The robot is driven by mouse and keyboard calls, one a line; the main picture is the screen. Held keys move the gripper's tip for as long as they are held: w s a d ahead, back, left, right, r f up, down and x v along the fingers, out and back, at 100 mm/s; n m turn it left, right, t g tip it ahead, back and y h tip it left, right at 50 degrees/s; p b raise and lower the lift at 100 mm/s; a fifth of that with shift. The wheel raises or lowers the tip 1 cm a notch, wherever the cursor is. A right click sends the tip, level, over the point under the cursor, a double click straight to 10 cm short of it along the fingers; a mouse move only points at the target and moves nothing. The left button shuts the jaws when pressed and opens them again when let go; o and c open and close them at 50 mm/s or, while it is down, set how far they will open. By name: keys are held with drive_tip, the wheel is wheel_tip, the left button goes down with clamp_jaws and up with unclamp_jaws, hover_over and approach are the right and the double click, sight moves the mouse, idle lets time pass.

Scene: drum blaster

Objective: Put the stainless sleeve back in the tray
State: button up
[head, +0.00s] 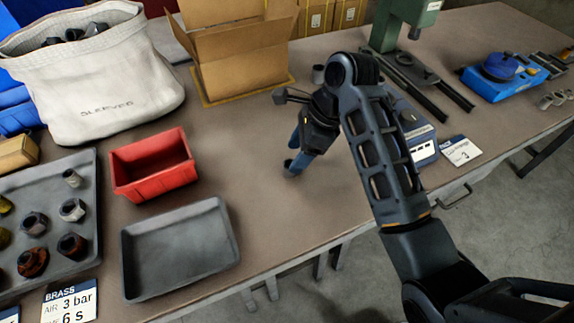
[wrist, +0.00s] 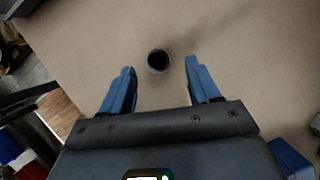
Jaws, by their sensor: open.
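My gripper (head: 292,168) is open above the middle of the bench, fingers pointing down. In the wrist view, an upright hollow grey sleeve (wrist: 158,61) stands on the bench, ahead of and between the two open blue fingers (wrist: 160,82), touching neither. A grey cylinder (head: 318,74) shows beside my arm in the head view; I cannot tell whether it is the same piece. An empty shallow grey tray (head: 180,250) lies at front left. Another grey tray (head: 88,240) at far left holds several metal and brown fittings.
A red bin (head: 152,165) stands behind the empty tray. A white sack (head: 90,75) and an open cardboard box (head: 235,50) stand at the back. A blue-grey device (head: 420,140) and a green machine (head: 400,25) are to the right. Bench between the trays and my gripper is clear.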

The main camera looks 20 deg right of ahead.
sight(289, 164)
drive_tip(key=shift+x, duration=2.4)
drive_tip(key=shift+s+a, duration=0.1)
drive_tip(key=shift+c, duration=0.3)
drive_tip(key=shift+r, duration=0.1)
clamp_jaws()
